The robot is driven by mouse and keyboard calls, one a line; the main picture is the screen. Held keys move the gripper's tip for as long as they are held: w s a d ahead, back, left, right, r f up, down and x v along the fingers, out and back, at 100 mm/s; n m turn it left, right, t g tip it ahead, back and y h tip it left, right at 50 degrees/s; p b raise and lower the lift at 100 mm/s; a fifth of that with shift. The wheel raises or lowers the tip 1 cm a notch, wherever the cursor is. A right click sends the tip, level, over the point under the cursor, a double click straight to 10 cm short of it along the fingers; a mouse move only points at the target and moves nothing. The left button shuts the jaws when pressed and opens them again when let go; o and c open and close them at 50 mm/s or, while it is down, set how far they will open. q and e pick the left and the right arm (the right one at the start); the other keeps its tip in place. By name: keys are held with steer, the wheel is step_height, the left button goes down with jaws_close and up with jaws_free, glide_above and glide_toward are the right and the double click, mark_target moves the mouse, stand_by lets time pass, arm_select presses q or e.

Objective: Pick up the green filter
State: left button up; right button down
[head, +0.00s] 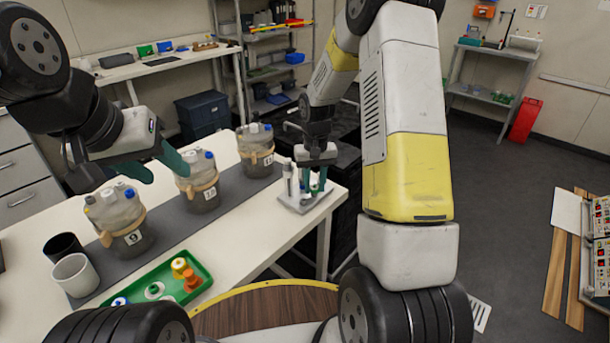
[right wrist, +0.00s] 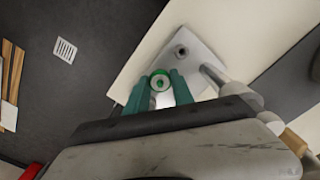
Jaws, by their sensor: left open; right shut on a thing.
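The rack also shows in the right wrist view (right wrist: 202,58), with an empty round hole. I cannot tell whether the filter is clear of the rack. In the head view the fingers mostly hide the filter. My left gripper (head: 168,172) is open and empty, near the middle bioreactor flask.
Numbered flasks (head: 122,222) stand in a row on a dark mat on the white table (head: 235,238). A white filter (head: 288,178) stands in the rack beside my right gripper. A green tray (head: 196,262) with coloured caps and two cups (head: 75,275) sit nearer.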

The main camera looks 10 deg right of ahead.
mark_target(315, 187)
steer(key=shift+r, duration=0.1)
steer(key=shift+r, duration=0.55)
step_height(315, 187, up, 2)
steer(key=shift+r, duration=0.2)
steer(key=s+a+r, duration=0.1)
steer(key=s+a, duration=0.1)
steer(key=s, duration=1.3)
steer(key=shift+s+a+r, duration=0.2)
steer(key=shift+s, duration=0.2)
steer(key=shift+f, duration=0.1)
